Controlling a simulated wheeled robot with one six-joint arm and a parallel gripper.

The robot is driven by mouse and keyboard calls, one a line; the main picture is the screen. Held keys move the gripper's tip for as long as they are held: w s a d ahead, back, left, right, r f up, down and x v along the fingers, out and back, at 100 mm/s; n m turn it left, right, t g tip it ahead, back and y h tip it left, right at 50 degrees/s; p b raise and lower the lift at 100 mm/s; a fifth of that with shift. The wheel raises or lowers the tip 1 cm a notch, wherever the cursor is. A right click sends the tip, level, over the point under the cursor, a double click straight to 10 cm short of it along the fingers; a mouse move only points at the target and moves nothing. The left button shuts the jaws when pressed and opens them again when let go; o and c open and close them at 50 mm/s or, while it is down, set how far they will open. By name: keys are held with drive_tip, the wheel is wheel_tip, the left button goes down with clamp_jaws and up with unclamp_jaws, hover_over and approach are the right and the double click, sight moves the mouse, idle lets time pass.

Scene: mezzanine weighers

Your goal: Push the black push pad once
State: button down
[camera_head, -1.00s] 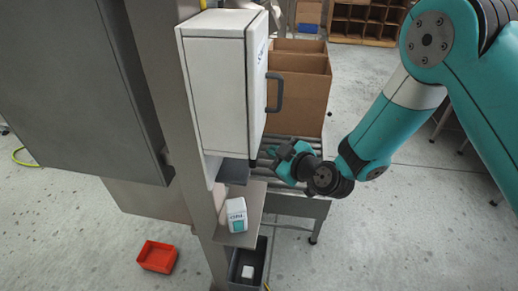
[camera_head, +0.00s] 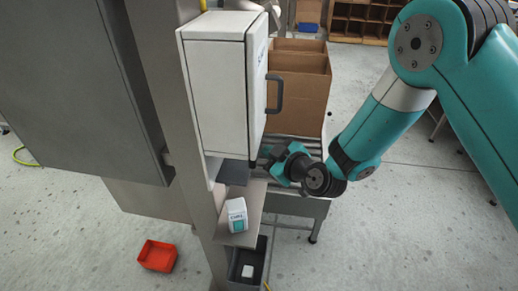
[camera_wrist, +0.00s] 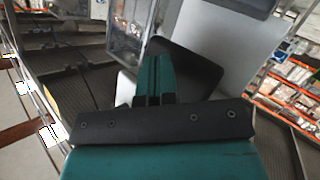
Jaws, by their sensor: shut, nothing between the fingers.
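The black push pad (camera_head: 234,173) juts out under the white wall cabinet in the head view. In the wrist view a dark rounded pad (camera_wrist: 205,72) shows just behind and to the right of my fingertips. My gripper (camera_head: 270,160) is to the right of the pad in the head view, with its fingers pointing left towards it. In the wrist view my gripper (camera_wrist: 155,62) has its two teal fingers together with nothing between them. I cannot tell whether the fingertips touch the pad.
The white cabinet (camera_head: 212,85) with a dark handle hangs on a grey post. A white bottle (camera_head: 236,214) stands on a small shelf below the pad. A cardboard box (camera_head: 298,95) stands on a roller table behind. A red bin (camera_head: 157,256) is on the floor.

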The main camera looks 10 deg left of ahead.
drive_tip(key=shift+a+p, duration=0.45)
drive_tip(key=shift+a, duration=0.1)
idle(0.6)
drive_tip(key=shift+d+b, duration=0.15)
drive_tip(key=shift+b, duration=0.2)
drive_tip(key=d+b, duration=0.2)
drive_tip(key=shift+b, duration=0.4)
